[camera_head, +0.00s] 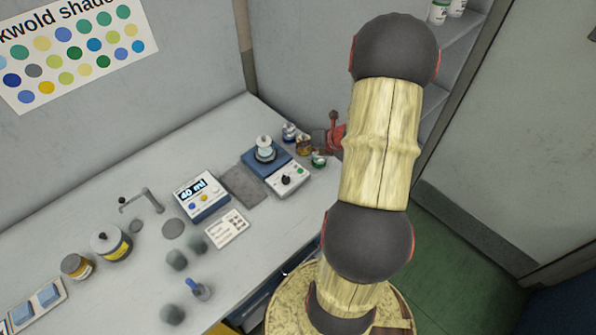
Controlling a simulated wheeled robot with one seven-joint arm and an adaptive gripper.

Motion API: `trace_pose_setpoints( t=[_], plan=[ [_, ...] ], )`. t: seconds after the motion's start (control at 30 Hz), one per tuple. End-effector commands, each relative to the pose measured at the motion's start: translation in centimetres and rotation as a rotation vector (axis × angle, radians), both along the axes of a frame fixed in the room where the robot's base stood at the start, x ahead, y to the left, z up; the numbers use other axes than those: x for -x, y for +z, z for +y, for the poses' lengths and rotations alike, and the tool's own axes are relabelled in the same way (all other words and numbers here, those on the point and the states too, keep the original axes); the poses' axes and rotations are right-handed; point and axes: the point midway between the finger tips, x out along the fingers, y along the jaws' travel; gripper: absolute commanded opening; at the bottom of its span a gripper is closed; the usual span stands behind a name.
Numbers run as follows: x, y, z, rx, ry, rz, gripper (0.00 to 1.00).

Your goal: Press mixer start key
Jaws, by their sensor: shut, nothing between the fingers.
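A blue bench unit (258,172) stands near the back right of the grey counter. It appears to be the mixer. A pale-capped container (264,149) sits on its round top. Its white front panel (290,178) has a black knob (286,180) and a small green key (299,169). Any lettering on the panel is too small to read. My arm rises at the right of the head view, and I cannot make out my gripper. It is hidden behind the arm or out of frame.
A dispenser (202,200) reading "40 ml" stands left of the mixer, with a grey pad (242,187) between. Small jars (303,145) and a red levered device (335,138) stand right of the mixer. A white card (227,229) lies in front.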

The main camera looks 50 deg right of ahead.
Motion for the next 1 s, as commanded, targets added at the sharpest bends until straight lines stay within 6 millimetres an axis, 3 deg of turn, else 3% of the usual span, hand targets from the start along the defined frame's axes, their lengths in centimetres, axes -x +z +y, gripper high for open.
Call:
trace_pose_setpoints(
  t=[0.47, 1.0],
  plan=[
    [0.0, -0.6, 0.0, 0.001, 0.003, 0.000, 0.00],
    [0.0, -6.8, 0.0, 0.003, 0.004, 0.000, 0.00]
  ],
)
